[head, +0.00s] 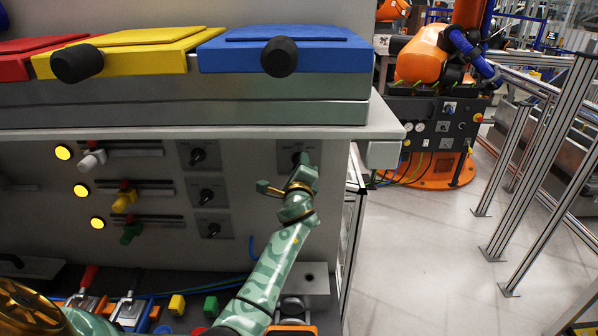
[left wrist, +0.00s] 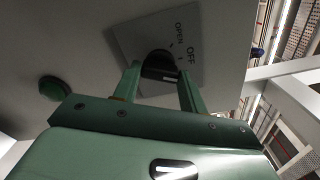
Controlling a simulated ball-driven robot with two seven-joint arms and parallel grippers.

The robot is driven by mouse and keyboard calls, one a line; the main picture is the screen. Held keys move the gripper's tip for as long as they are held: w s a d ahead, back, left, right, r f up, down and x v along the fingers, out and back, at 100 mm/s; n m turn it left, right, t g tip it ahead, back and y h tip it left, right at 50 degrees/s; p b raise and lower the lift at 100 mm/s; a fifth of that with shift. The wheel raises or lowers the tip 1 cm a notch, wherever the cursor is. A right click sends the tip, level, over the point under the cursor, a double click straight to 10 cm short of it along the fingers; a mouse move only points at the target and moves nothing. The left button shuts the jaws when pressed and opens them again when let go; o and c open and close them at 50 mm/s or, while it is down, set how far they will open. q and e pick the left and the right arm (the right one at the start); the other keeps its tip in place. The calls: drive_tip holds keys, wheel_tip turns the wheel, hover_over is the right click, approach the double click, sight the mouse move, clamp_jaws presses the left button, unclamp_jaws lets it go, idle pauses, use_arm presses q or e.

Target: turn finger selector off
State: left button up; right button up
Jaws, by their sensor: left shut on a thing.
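The finger selector is a dark rotary knob (left wrist: 158,62) on a square grey plate marked OPEN and OFF. In the head view its plate (head: 285,151) is at the right end of the cabinet front, with the knob mostly hidden by my gripper. My left gripper (left wrist: 159,78) is shut on the knob, one finger on each side. In the head view the left gripper (head: 301,168) reaches up to the plate from below. I cannot tell exactly which mark the knob points to. My right gripper is not in view.
Three more dark knobs (head: 207,194) and several lit sliders (head: 124,201) are left of my arm. A ledge with red, yellow and blue (head: 285,52) lidded boxes overhangs above.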

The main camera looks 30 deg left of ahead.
use_arm(q)
drive_tip(key=n+b, duration=0.2)
drive_tip(key=n, duration=0.3)
drive_tip(key=shift+r+n, duration=0.1)
drive_tip(key=shift+n, duration=0.2)
idle(0.4)
drive_tip(key=o, duration=0.9)
drive_tip(key=shift+c, duration=0.2)
drive_tip(key=shift+o, duration=0.6)
drive_tip(key=shift+w, duration=0.1)
